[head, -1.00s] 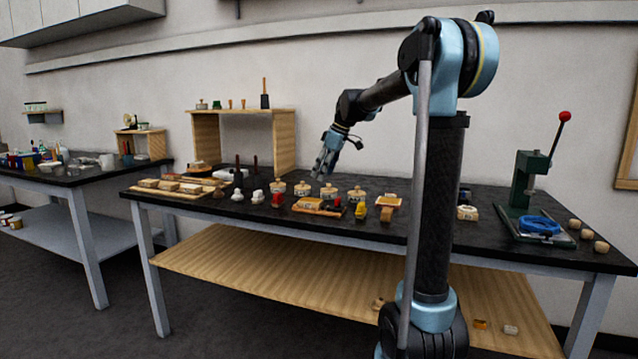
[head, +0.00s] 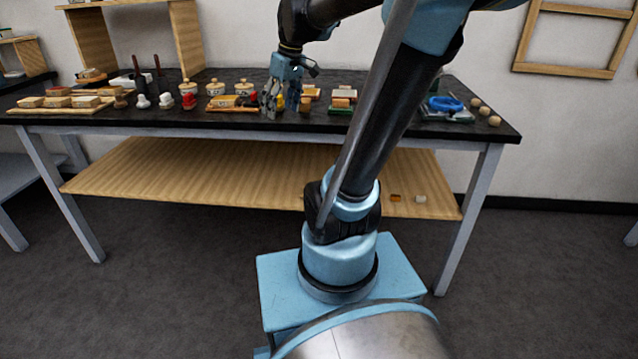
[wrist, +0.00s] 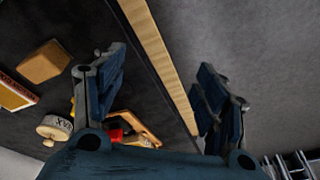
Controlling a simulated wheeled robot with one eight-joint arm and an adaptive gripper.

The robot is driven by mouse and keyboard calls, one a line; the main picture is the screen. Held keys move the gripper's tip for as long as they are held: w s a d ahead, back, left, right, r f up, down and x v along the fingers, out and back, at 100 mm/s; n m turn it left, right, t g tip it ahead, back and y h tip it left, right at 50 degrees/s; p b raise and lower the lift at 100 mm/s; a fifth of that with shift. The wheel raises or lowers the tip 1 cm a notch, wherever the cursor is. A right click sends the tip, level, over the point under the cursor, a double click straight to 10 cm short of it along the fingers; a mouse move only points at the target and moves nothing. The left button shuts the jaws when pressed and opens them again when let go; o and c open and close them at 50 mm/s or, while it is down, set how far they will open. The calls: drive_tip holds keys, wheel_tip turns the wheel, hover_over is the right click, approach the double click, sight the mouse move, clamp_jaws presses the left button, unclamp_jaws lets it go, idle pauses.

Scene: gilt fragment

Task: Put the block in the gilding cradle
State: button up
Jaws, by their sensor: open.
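A plain wooden block (wrist: 44,62) lies on the dark tabletop at the upper left of the wrist view. It appears to be the small block (head: 305,104) just right of my gripper in the head view. A small shallow tray with red lettering (wrist: 14,92) lies beside it; I cannot tell whether this is the gilding cradle. My gripper (head: 281,100) hangs over the table's front edge, fingers pointing down. In the wrist view my gripper (wrist: 160,95) has its fingers wide apart with nothing held between them. The block lies outside them, to the left.
A round labelled pot (wrist: 55,127) and a wooden frame-like piece (wrist: 138,126) lie near the fingers. A wooden shelf (head: 230,180) runs below.

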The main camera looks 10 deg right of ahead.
drive_tip(key=s+d+f+m+h, duration=0.1)
drive_tip(key=s+d+f+m, duration=0.2)
drive_tip(key=s+f, duration=0.5)
drive_tip(key=s+d+f+m+h, duration=0.1)
drive_tip(key=s+d+f+m, duration=0.2)
drive_tip(key=s+f, duration=0.5)
drive_tip(key=shift+s+d+f+m, duration=0.4)
drive_tip(key=shift+s+d, duration=0.1)
drive_tip(key=shift+s, duration=0.35)
drive_tip(key=shift+w+f, duration=0.2)
drive_tip(key=shift+w, duration=0.15)
